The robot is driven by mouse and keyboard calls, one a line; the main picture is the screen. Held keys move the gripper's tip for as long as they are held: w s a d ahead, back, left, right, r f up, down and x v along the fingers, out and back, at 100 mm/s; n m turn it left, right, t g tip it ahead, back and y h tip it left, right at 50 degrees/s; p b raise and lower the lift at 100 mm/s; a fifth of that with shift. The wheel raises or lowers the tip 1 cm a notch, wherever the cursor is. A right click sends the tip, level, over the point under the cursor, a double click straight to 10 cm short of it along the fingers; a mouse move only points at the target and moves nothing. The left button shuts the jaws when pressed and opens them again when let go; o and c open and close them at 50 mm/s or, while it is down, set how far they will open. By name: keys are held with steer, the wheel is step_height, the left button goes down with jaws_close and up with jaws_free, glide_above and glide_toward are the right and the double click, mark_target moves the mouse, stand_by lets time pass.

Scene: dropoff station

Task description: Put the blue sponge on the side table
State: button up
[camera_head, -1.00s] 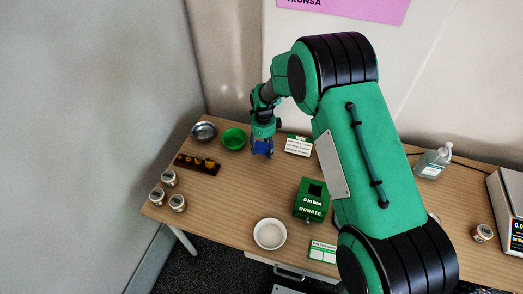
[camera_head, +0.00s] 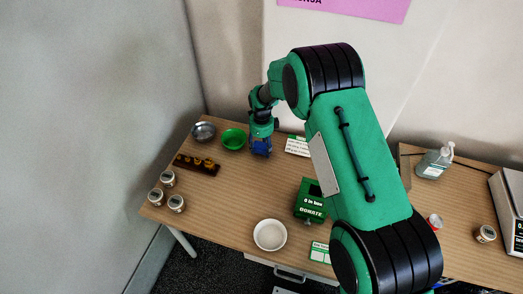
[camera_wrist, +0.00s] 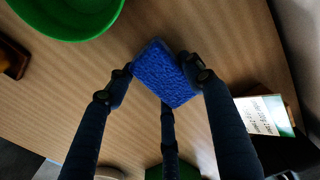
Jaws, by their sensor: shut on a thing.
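The blue sponge (camera_wrist: 163,75) is held between the fingers of my gripper (camera_wrist: 160,78) in the wrist view. In the head view my gripper (camera_head: 261,146) points down over the wooden table (camera_head: 225,205), just right of the green bowl, with the blue sponge (camera_head: 262,149) at its fingertips. I cannot tell whether the sponge touches the tabletop. No separate side table can be made out in these views.
Near the gripper are a green bowl (camera_head: 233,139), a metal bowl (camera_head: 204,131), a dark tray with yellow items (camera_head: 196,164) and a sign card (camera_head: 297,145). A green donate box (camera_head: 309,203) and white bowl (camera_head: 270,235) stand nearer the front. Several jars stand at left.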

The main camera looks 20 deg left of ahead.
mark_target(261, 147)
steer(key=shift+f, duration=0.35)
steer(key=shift+f, duration=0.1)
steer(key=o, duration=0.8)
step_height(261, 147, up, 12)
steer(key=p, duration=0.2)
steer(key=shift+p, duration=0.4)
stand_by(0.4)
